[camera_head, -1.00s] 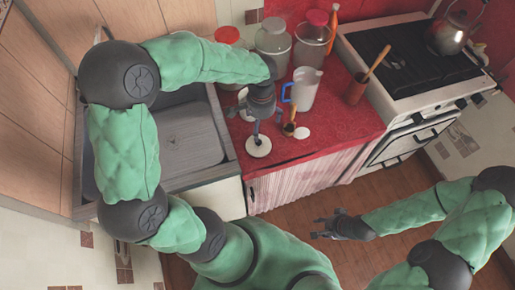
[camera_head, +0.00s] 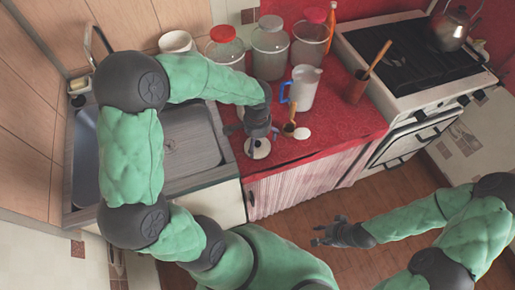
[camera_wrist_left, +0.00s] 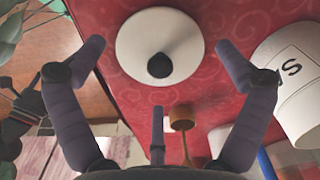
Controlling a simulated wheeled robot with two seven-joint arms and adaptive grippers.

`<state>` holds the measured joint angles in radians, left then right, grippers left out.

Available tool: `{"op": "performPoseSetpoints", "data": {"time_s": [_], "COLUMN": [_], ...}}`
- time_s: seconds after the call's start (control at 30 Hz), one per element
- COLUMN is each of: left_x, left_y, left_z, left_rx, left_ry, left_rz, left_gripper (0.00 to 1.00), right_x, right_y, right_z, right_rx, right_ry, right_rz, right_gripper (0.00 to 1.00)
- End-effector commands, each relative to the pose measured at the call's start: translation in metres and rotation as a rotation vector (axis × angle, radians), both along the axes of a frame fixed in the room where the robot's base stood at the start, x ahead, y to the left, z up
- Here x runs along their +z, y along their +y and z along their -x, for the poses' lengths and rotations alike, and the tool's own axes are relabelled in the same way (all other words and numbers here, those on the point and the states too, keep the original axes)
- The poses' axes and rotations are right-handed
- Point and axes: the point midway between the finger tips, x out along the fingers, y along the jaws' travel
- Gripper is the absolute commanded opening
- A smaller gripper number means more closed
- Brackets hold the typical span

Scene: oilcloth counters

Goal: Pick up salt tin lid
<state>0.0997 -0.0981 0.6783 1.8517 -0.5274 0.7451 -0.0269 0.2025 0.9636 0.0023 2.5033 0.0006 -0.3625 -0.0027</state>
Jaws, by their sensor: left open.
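The salt tin lid (camera_head: 260,152) is a round white disc with a dark knob, lying on the red counter near its front left edge. In the left wrist view the lid (camera_wrist_left: 135,38) lies between my fingertips, knob towards me. My left gripper (camera_head: 259,140) is above the lid with its fingers spread and empty; it also shows in the wrist view (camera_wrist_left: 160,60). I see no contact with the knob. A white tin marked with an S (camera_wrist_left: 290,100) stands right of the lid in the wrist view. My right gripper (camera_head: 326,232) looks open and empty, over the floor.
On the red counter (camera_head: 330,120) stand a white jug (camera_head: 304,90) with a blue handle, a brown cup (camera_head: 357,88) and lidded glass jars (camera_head: 270,52). A small white disc (camera_head: 302,133) lies right of the lid. The sink (camera_head: 190,140) is left, the stove (camera_head: 415,60) right.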

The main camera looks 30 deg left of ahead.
Motion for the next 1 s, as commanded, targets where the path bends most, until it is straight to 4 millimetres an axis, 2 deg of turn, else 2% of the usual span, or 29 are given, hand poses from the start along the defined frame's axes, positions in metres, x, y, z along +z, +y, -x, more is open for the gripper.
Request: {"op": "performPoseSetpoints", "data": {"time_s": [0.03,0.1,0.37,0.53,0.6,0.7,1.0], "left_x": [-0.012,-0.019,-0.020,-0.020,-0.021,-0.022,-0.024], "left_y": [0.000,0.000,0.000,0.000,0.000,-0.001,-0.001], "left_z": [0.001,0.000,0.000,0.000,0.000,0.000,0.002], "left_rx": [0.000,0.000,0.000,0.000,0.000,-0.001,-0.003], "left_ry": [0.003,0.002,0.000,0.000,0.001,0.002,0.008], "left_rz": [0.000,0.000,0.000,0.000,0.000,0.000,0.002], "left_gripper": [1.00,1.00,1.00,0.55,0.44,0.37,0.36], "right_x": [-0.007,-0.010,-0.009,-0.009,-0.009,-0.010,-0.010], "right_y": [0.000,0.000,0.000,0.000,0.000,0.000,0.000], "right_z": [0.000,0.000,0.000,0.000,0.000,0.000,0.000], "right_rx": [0.000,0.000,0.000,0.000,0.000,0.000,0.000], "right_ry": [0.000,0.000,0.000,0.000,0.000,0.000,0.000], "right_rz": [0.000,0.000,0.000,0.000,0.000,0.000,0.000], "right_gripper": [0.40,0.40,0.40,0.40,0.40,0.40,0.40]}}
